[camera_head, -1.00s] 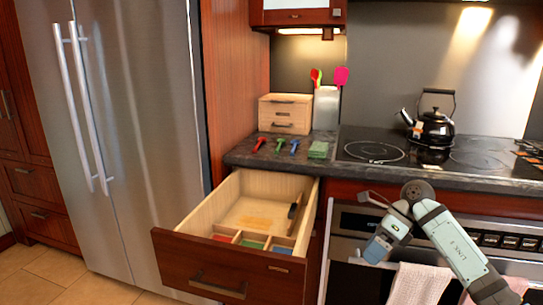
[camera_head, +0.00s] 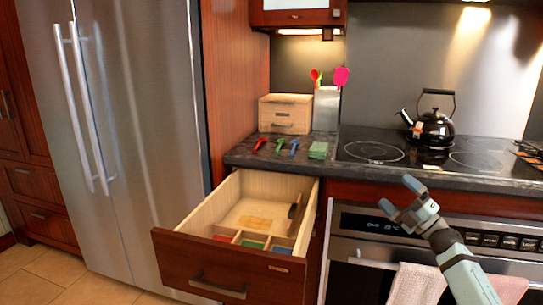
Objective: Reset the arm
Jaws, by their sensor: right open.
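My right arm comes in from the lower right, in front of the oven. Its gripper (camera_head: 399,195) is open and empty, with two fingers spread toward the upper left. It is apart from the drawer and the counter. My left gripper does not show. The wooden drawer (camera_head: 222,262) below the counter stands pulled open. Inside it are red, green and blue pieces in front compartments, and a dark-handled item lies along its right side.
The counter holds a small wooden drawer box (camera_head: 285,114), several coloured utensils, a green stack (camera_head: 318,150) and a utensil holder (camera_head: 326,108). A black kettle (camera_head: 432,128) stands on the cooktop. Towels (camera_head: 418,284) hang on the oven front. A steel fridge (camera_head: 140,130) stands left.

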